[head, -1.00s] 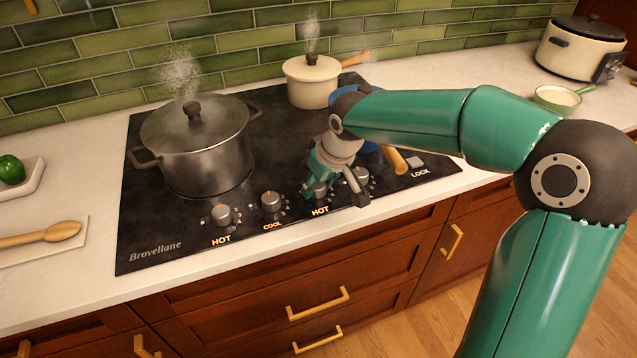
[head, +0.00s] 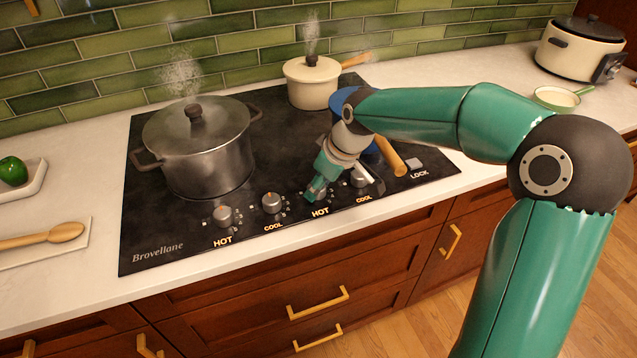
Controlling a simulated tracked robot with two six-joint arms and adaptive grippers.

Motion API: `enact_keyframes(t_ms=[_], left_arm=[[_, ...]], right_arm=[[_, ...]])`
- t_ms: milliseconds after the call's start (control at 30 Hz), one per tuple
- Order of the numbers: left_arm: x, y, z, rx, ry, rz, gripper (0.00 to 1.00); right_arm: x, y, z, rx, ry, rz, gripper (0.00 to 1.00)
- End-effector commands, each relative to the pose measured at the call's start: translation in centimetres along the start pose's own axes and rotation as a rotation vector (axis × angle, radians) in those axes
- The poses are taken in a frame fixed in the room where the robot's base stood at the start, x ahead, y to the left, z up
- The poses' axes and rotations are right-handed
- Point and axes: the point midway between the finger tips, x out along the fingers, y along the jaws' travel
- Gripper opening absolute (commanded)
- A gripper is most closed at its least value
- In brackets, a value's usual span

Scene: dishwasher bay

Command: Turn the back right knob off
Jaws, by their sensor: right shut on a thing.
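The black cooktop (head: 150,225) has a row of silver knobs along its front edge. The third knob from the left (head: 323,195), with a lit HOT label, is mostly hidden by my right gripper (head: 318,189). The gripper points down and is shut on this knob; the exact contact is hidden. The first knob (head: 223,214) is labelled HOT. The second knob (head: 273,202) and the fourth knob (head: 360,178) are labelled COOL. My left gripper is not in view.
A steaming steel pot (head: 205,165) stands on the left, and a steaming cream saucepan (head: 312,85) at the back right. A blue pan with a wooden handle (head: 392,157) sits partly behind my right arm. A LOCK button (head: 415,163) is at the right edge.

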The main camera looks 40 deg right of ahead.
Motion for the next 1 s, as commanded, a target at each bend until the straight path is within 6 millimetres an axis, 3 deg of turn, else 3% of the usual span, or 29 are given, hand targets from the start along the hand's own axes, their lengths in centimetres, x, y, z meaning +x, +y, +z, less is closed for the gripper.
enact_keyframes(t_ms=[333, 833, 867, 1000], left_arm=[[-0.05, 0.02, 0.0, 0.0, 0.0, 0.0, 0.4], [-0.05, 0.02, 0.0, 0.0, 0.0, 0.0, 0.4], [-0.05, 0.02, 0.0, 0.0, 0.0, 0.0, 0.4], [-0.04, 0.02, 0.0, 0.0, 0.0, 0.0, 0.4]], right_arm=[[-0.06, 0.19, -0.02, -0.151, 0.002, -0.061, 0.05], [-0.11, 0.25, -0.01, -0.178, 0.002, -0.069, 0.05], [-0.11, 0.26, -0.01, -0.178, 0.002, -0.069, 0.43], [-0.1, 0.24, 0.01, -0.177, 0.002, -0.069, 0.64]])
